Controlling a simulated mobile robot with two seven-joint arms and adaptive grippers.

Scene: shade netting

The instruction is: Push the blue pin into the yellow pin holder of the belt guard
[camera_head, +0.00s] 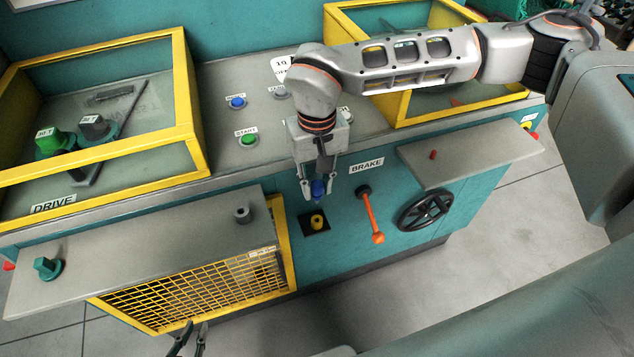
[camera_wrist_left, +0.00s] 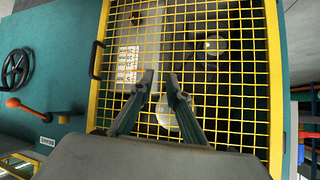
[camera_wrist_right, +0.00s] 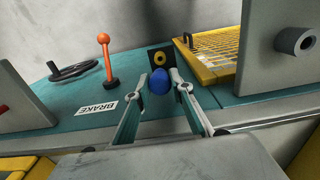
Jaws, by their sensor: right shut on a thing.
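My right gripper (camera_head: 318,190) is shut on the blue pin (camera_head: 317,187). The pin sits between its fingertips above the yellow pin holder (camera_head: 317,221), apart from it in the head view. The holder is a small yellow ring on a black plate on the teal front, beside the yellow mesh belt guard (camera_head: 285,240). In the right wrist view the round blue end of the pin (camera_wrist_right: 159,82) shows just below the yellow ring (camera_wrist_right: 160,58). My left gripper (camera_head: 188,340) is at the bottom, in front of the guard; the left wrist view shows its fingertips (camera_wrist_left: 160,78) apart, with nothing between.
An orange brake lever (camera_head: 370,215) and a black handwheel (camera_head: 425,211) stand right of the holder. A second grey shelf (camera_head: 470,155) juts out at the right.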

